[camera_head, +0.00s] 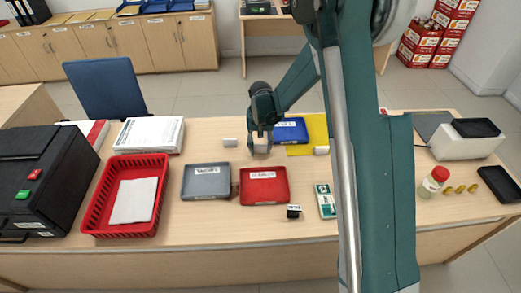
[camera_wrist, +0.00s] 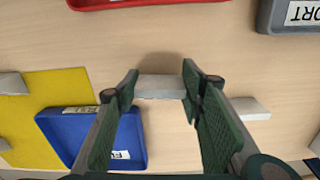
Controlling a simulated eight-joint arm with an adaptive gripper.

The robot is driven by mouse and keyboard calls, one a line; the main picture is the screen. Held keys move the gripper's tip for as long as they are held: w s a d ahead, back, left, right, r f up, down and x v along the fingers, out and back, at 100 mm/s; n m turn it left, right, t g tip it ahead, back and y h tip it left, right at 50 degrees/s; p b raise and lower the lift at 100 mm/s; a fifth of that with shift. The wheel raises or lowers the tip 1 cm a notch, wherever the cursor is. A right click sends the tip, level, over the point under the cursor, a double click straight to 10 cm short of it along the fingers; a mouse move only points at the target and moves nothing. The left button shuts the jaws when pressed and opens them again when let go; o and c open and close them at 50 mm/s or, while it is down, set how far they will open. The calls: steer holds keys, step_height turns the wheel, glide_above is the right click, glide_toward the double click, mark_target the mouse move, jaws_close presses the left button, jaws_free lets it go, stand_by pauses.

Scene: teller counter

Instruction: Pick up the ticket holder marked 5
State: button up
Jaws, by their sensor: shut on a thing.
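My gripper (camera_head: 261,138) reaches down over the counter behind the red tray. In the wrist view, my gripper (camera_wrist: 160,84) has its two fingertips at the ends of a small pale grey ticket holder (camera_wrist: 160,88). The holder also shows under the fingers in the head view (camera_head: 261,148). No number on it is readable, and I cannot tell whether it touches the counter. Another pale holder (camera_head: 230,142) stands to the left, also seen in the wrist view (camera_wrist: 252,108). A further one (camera_head: 321,150) stands at the right by the yellow sheet.
A blue tray (camera_head: 291,130) lies on a yellow sheet (camera_head: 318,130) just right of my gripper. A red tray (camera_head: 264,198) and a grey tray (camera_head: 206,183) lie in front. A red basket (camera_head: 155,211) and a black machine (camera_head: 45,170) stand left. A red-capped jar (camera_head: 432,186) stands right.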

mark_target(260, 145)
step_height(260, 145, up, 9)
steer(key=shift+f+p, duration=0.1)
steer(key=shift+p, duration=0.55)
